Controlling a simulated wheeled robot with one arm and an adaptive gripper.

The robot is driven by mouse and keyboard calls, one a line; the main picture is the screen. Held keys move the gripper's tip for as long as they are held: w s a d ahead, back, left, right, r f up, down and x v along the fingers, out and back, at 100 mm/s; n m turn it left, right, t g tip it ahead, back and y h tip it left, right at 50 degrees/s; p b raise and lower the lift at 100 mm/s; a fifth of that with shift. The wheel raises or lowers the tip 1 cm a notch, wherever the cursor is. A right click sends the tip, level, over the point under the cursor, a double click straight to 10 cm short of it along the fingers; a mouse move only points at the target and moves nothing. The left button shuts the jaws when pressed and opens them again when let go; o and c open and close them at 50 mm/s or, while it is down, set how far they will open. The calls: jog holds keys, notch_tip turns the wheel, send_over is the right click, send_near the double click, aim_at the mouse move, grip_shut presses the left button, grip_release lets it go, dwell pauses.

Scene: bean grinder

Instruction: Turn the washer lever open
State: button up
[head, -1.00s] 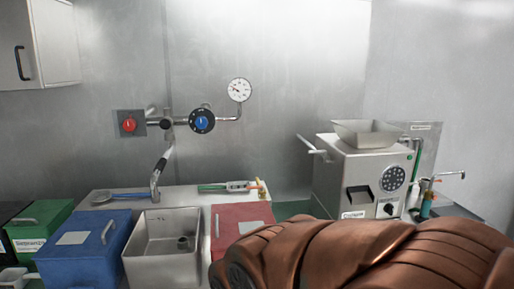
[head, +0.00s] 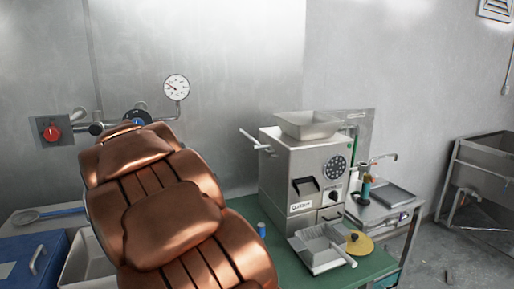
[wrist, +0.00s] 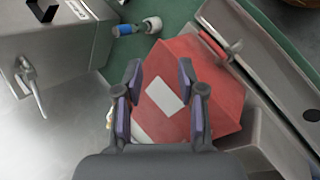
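I cannot tell for certain which part is the washer lever. A metal handle (head: 256,143) sticks out from the left side of the grey grinder (head: 306,178) in the head view. A similar metal handle (wrist: 32,88) shows on a grey metal body at the left of the wrist view. My gripper (wrist: 160,92) is open and empty, with its fingers apart above a red-lidded box (wrist: 190,80) with a white label. My copper arm hides the gripper in the head view and covers part of the wall pipes.
A red knob (head: 51,132), a partly hidden blue knob (head: 137,118) and a gauge (head: 177,87) are on the wall. A grey scoop tray (head: 320,250) and a yellow disc (head: 358,244) lie on the green table. A small tap (head: 378,160) stands right of the grinder.

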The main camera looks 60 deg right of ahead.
jog(key=w+d+r+n+h, duration=0.1)
jog(key=w+d+r+h, duration=0.1)
jog(key=w+d, duration=0.35)
jog(key=w+d+r+g+h+p, duration=0.1)
jog(key=w+d+r, duration=0.15)
jog(key=d, duration=0.55)
jog(key=w+d+r+n+h, duration=0.1)
jog(key=w+d+r+h, duration=0.15)
jog(key=d, duration=0.35)
jog(key=n+g+h, duration=0.1)
jog(key=h, duration=0.1)
send_near(254, 148)
jog(key=x, duration=0.3)
jog(key=shift+s+d+f+h+p, duration=0.2)
jog(key=shift+s+d+h+p, duration=0.05)
jog(key=shift+d+p, duration=0.35)
jog(key=shift+p+x, duration=1.2)
jog(key=shift+x, duration=2.5)
grip_shut()
